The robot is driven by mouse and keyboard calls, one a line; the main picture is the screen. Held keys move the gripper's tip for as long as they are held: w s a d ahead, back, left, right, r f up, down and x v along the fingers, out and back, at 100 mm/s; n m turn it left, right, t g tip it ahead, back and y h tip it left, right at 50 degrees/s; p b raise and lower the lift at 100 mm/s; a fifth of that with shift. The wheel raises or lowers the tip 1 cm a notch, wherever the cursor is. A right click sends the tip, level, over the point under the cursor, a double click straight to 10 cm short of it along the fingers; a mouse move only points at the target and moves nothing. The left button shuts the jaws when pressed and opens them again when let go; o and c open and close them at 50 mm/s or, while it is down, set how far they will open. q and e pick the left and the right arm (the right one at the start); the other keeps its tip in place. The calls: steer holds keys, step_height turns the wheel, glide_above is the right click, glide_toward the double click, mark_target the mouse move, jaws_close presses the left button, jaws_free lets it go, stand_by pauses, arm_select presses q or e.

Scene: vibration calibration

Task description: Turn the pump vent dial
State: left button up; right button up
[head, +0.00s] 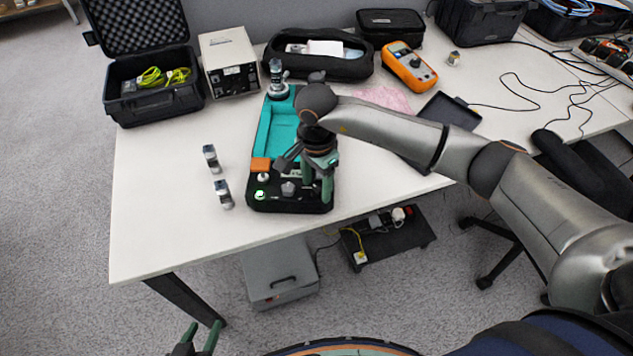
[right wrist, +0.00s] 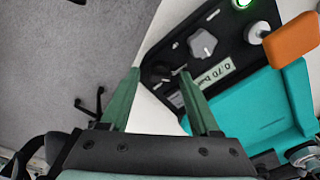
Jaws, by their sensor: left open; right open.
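A black control panel (head: 262,205) forms the near end of a case with a teal tray (head: 282,130). A grey pointer knob (head: 288,188), which looks like the dial, sits on the panel; it also shows in the right wrist view (right wrist: 202,44). My right gripper (head: 318,190) is open and empty over the panel's right part, to the right of the knob and not around it. In the right wrist view my right gripper (right wrist: 158,72) has one finger over the panel near a "0.70 bar" label (right wrist: 213,76). My left gripper (head: 203,325) is open and empty, below the table's front edge.
A lit green button (head: 260,195), a white knob (head: 263,177) and an orange block (head: 261,165) are left of the grey knob. Two small metal cylinders (head: 223,194) (head: 211,158) stand left of the case. The table's (head: 155,220) front left is clear.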

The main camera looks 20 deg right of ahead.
steer(key=shift+f, duration=0.2)
steer(key=shift+c, duration=0.2)
jaws_close()
stand_by(0.4)
